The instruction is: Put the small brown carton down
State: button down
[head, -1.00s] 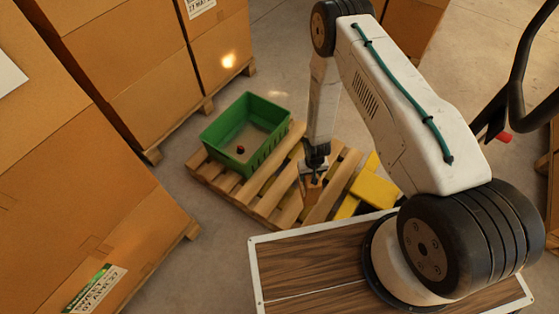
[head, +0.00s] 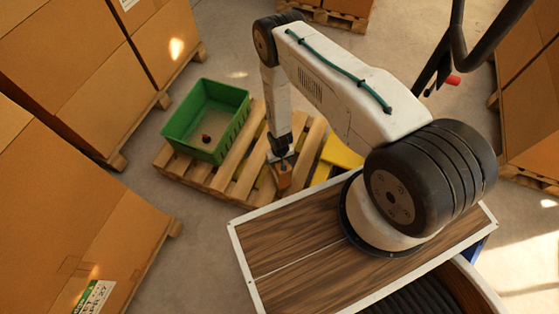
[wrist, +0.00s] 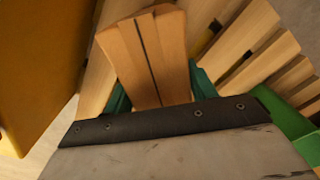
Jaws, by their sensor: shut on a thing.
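The small brown carton (head: 284,178) is below my gripper (head: 281,160) in the head view, over the front right part of the wooden pallet (head: 219,183). My gripper points down and is shut on the carton. In the wrist view the carton (wrist: 150,58) sits between the two teal fingers of my gripper (wrist: 160,88), with a dark seam along its top. I cannot tell whether its underside touches the pallet slats.
A green crate (head: 183,134) with a small reddish-brown thing (head: 206,138) inside stands on the pallet's left. A yellow object (head: 340,153) lies to the carton's right, large in the wrist view (wrist: 38,60). Big cardboard boxes (head: 75,75) line the left. Some slats are bare.

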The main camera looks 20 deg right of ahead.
jog(key=shift+w+f, duration=0.1)
jog(key=shift+c, duration=2.4)
grip_release()
